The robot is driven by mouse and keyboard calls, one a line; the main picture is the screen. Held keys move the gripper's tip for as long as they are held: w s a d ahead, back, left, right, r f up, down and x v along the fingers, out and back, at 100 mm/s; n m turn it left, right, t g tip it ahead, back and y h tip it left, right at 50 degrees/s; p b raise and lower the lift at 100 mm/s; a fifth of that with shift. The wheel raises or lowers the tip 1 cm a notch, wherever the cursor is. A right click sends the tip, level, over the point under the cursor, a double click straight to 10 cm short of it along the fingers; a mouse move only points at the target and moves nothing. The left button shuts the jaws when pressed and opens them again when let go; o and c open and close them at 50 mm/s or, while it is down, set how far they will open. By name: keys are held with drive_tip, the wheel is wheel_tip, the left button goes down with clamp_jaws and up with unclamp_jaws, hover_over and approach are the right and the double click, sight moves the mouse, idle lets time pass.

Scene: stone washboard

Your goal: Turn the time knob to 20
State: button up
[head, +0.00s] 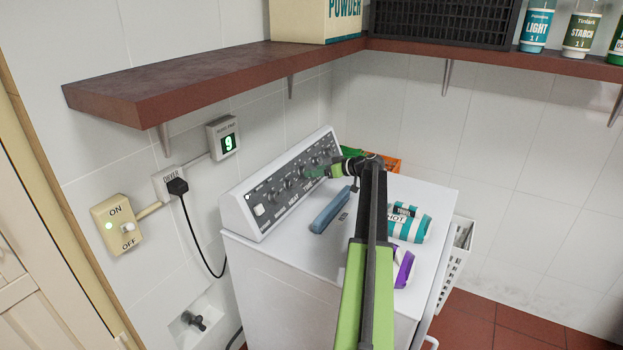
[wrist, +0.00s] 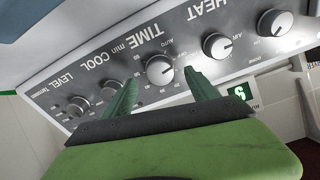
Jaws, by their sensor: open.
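The dryer's slanted control panel (head: 262,205) carries a row of knobs. In the wrist view the panel appears upside down, with the labels LEVEL, COOL, TIME min and HEAT. The time knob (wrist: 160,69) is a silver round knob beside the TIME min label, with a dial of numbers around it. My gripper (wrist: 160,79) is open, with one green finger on each side of the time knob. I cannot tell whether either finger touches it, and the knob's exact setting is too small to read. In the head view my gripper (head: 314,172) is at the panel and hides this knob.
A brown shelf (head: 190,85) juts out above the panel. A display (head: 228,141) on the wall reads 9.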

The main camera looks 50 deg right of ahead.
drive_tip(key=x, duration=0.3)
drive_tip(key=shift+w+a+b, duration=0.1)
drive_tip(key=shift+w+b, duration=0.05)
drive_tip(key=shift+b, duration=0.15)
drive_tip(key=c, duration=1.4)
